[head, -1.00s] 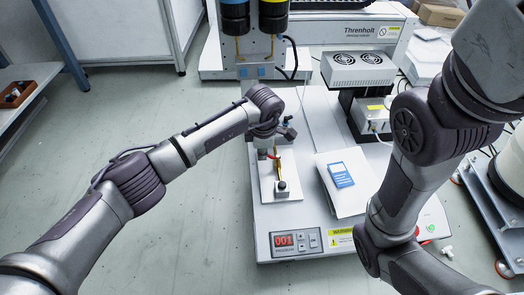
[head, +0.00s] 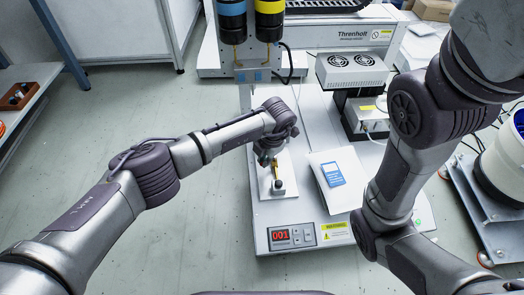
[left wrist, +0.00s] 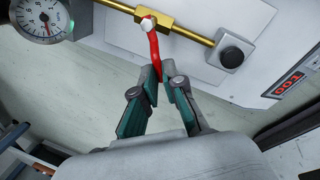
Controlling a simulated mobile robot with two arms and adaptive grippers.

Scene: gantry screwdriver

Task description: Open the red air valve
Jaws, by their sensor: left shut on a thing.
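The red air valve lever (left wrist: 154,48) sits on a brass pipe (left wrist: 186,32) under a pale bolt, and points roughly crosswise to the pipe. My left gripper (left wrist: 162,74) is shut on the free end of the lever, with one fingertip on each side. In the head view the left gripper (head: 268,157) is over the white valve plate (head: 291,163) and hides the lever. A round pressure gauge (left wrist: 40,18) stands to the left of the valve, and a grey block with a dark knob (left wrist: 232,53) ends the pipe at right. My right gripper is out of view.
A red 001 display (head: 280,235) is on the bench front. Two screwdriver units, blue (head: 232,22) and yellow (head: 269,20), hang behind. Open floor lies left of the bench.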

